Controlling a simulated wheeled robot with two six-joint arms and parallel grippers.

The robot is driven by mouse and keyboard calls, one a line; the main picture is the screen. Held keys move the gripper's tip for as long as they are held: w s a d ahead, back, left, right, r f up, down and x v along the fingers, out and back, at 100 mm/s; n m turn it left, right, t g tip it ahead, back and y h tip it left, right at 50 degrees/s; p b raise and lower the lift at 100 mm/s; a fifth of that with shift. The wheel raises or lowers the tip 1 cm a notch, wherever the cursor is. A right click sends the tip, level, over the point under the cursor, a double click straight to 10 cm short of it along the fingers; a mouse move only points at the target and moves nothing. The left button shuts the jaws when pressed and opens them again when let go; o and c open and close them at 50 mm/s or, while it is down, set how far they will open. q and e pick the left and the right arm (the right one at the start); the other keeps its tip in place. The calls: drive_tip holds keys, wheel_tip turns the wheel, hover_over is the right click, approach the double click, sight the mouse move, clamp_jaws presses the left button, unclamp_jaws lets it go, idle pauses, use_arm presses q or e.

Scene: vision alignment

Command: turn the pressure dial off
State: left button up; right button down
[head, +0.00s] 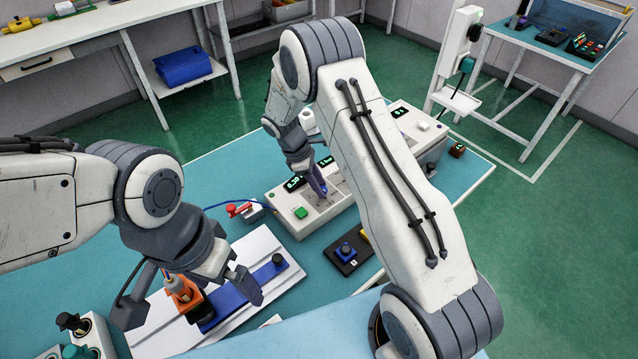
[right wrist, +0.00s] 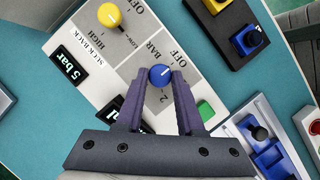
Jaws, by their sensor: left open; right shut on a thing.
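The pressure dial is a round blue knob (right wrist: 160,76) on the grey panel of a white control box (right wrist: 92,84). Lettering "BAR", "OFF" and "2" is printed around it. A short pale mark shows on the knob; its exact setting is hard to tell. My right gripper (right wrist: 160,82) is shut on the knob, one purple finger on each side. In the head view, my right gripper (head: 318,187) reaches down onto the control box (head: 306,222) and hides the knob. My left gripper (head: 190,302) is open above a white plate with a blue rail, near an orange-and-blue fixture.
A yellow knob (right wrist: 110,14) marked "SUCK BACK" is on the same panel. A display (right wrist: 69,66) reads "5 bar". A green button (head: 300,213) is near the box's front. Bare blue-green tabletop (head: 225,180) is behind.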

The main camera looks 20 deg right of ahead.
idle(0.4)
drive_tip(key=c, duration=0.5)
unclamp_jaws()
drive_tip(key=b+v, duration=0.2)
drive_tip(key=v, duration=0.8)
drive_tip(key=shift+w+a+r, duration=0.1)
drive_tip(key=shift+a+r, duration=0.1)
